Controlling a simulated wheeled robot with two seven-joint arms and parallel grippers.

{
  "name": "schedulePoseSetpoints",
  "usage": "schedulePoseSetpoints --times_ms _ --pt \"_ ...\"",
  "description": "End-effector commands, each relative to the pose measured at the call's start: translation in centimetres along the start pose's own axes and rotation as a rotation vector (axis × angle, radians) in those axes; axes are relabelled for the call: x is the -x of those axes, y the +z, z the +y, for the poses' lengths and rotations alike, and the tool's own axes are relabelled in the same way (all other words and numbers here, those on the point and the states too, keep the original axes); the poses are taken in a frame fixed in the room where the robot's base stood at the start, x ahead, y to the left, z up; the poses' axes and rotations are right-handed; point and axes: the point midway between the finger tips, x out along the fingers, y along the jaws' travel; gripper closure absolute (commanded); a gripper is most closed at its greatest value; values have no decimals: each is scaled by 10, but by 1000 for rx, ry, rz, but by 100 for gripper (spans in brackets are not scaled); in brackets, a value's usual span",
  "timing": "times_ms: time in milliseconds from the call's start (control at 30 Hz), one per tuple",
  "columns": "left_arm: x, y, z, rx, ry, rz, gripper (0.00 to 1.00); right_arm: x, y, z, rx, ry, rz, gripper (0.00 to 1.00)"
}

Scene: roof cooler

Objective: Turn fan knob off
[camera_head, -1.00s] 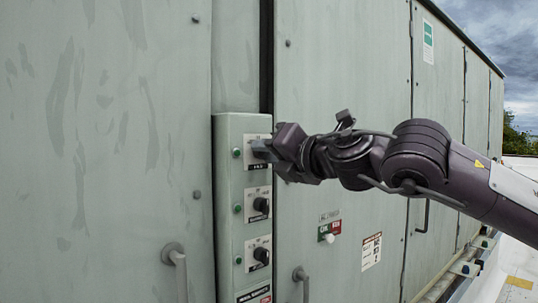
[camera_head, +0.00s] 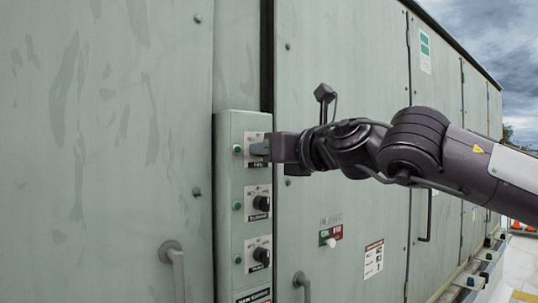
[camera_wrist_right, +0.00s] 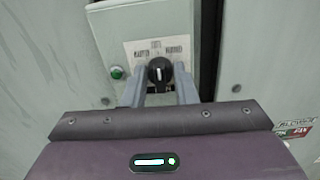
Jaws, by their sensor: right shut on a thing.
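The fan knob is the top one of three on a narrow grey-green control box (camera_head: 229,180). In the right wrist view the black fan knob (camera_wrist_right: 159,70) sits on a white label plate, its white mark near upright and pointing at the plate's top wording. My right gripper (camera_head: 261,149) is at this knob, its grey fingers on either side of it. The fingers also show in the wrist view (camera_wrist_right: 159,80), shut on the knob. In the head view the fingers hide most of the knob. My left gripper is not in view.
Two more black knobs, the middle one (camera_head: 261,203) and the lower one (camera_head: 261,255), sit below. Door handles (camera_head: 174,262) (camera_head: 303,283) stick out beside the box. A small red and green switch plate (camera_head: 330,236) is on the right panel.

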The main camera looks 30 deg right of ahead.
Motion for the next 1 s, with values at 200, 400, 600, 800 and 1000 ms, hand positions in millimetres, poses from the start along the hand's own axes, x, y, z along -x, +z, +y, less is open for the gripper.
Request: schedulePoseSetpoints --times_ms 200,400,600,800,1000 --pt "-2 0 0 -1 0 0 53 0 0 0 38 1 -1 97" --pt "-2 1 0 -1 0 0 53 0 0 0 43 1 -1 97" --pt "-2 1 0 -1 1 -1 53 0 0 0 42 1 -1 97" --pt "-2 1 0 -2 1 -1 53 0 0 0 42 1 -1 53" --pt "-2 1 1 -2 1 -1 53 0 0 0 41 1 0 53"
